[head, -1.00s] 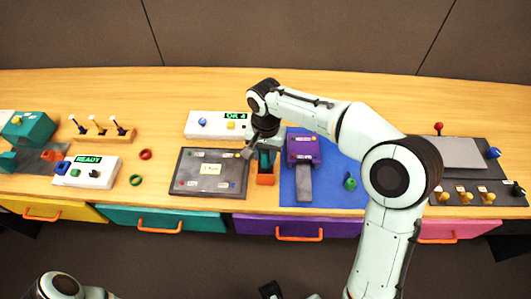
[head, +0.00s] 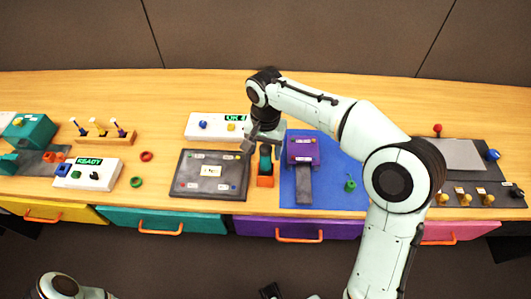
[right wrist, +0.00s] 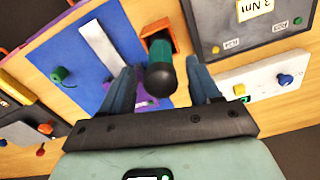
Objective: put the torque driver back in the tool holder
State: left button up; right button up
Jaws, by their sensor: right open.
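The torque driver (head: 265,163) has a teal-green handle with a dark end. It stands upright in the orange tool holder (head: 265,181), between the dark panel and the blue mat. My right gripper (head: 264,143) is open at the top of the driver. In the right wrist view the driver's handle (right wrist: 161,78) lies between the two spread fingers, with a gap visible on each side. The orange holder (right wrist: 157,38) shows beyond it. The driver's lower shaft is hidden inside the holder. My left gripper is not visible.
The dark panel (head: 210,188) with a label is left of the holder. The blue mat (head: 330,185) with a purple device (head: 302,148) is at its right. A white display box (head: 210,124) stands behind.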

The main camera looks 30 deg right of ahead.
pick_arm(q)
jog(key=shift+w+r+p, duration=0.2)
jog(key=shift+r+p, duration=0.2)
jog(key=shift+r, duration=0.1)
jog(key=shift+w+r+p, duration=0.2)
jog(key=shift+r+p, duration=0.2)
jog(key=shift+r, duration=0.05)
pick_arm(e)
notch_tip(320, 180, up, 9)
jog(key=shift+f, duration=0.15)
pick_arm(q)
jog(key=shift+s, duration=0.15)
